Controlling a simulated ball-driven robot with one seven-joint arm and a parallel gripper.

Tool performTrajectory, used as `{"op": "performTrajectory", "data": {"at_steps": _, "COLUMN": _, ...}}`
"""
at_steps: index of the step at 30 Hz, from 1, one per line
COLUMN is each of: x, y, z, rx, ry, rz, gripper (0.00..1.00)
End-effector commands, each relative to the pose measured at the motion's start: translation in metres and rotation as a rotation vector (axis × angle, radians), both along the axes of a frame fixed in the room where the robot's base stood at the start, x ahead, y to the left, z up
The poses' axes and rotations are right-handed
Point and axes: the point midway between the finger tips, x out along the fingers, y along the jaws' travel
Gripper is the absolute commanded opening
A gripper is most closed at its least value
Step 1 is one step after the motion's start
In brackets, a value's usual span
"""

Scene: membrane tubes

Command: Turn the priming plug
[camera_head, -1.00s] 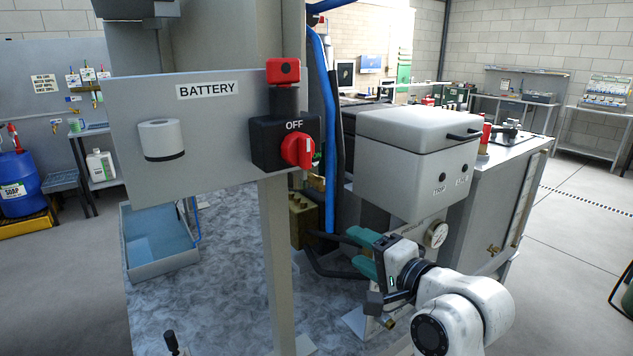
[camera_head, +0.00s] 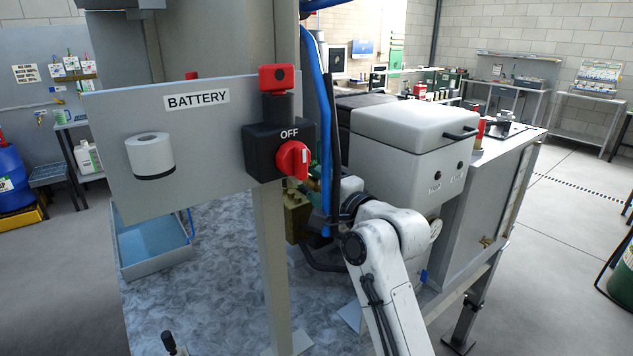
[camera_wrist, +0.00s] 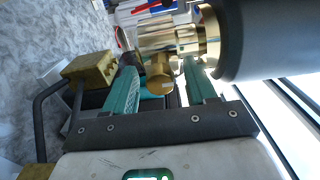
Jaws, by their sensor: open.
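In the wrist view a small round brass piece (camera_wrist: 160,76), which looks like the priming plug, sits below a ribbed brass body (camera_wrist: 172,38). My gripper (camera_wrist: 158,64) is open, its two teal fingers on either side of this round piece. I cannot tell whether either finger touches it. In the head view my gripper (camera_head: 317,197) is mostly hidden behind the blue pipe, and only a bit of teal shows. The plug cannot be made out in that view.
A thick dark cylinder (camera_wrist: 265,38) lies close by the right finger. A brass block (camera_wrist: 90,68) with a black hose is at the left. In the head view, the battery panel (camera_head: 215,130), its post, the blue pipe (camera_head: 323,110) and a grey box (camera_head: 400,165) crowd my arm.

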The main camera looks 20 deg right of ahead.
Motion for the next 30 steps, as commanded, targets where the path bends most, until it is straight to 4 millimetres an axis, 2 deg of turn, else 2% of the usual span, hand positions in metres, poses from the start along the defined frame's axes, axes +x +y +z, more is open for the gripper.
{"op": "performTrajectory", "data": {"at_steps": 11, "x": 0.0047, "y": 0.0016, "z": -0.0006, "rx": 0.000, "ry": 0.001, "rz": 0.000, "gripper": 0.56}}
{"op": "performTrajectory", "data": {"at_steps": 27, "x": 0.0046, "y": 0.0014, "z": -0.0010, "rx": -0.001, "ry": 0.002, "rz": 0.000, "gripper": 0.04}}
{"op": "performTrajectory", "data": {"at_steps": 30, "x": 0.0045, "y": 0.0013, "z": -0.0012, "rx": -0.001, "ry": 0.002, "rz": 0.000, "gripper": 0.01}}
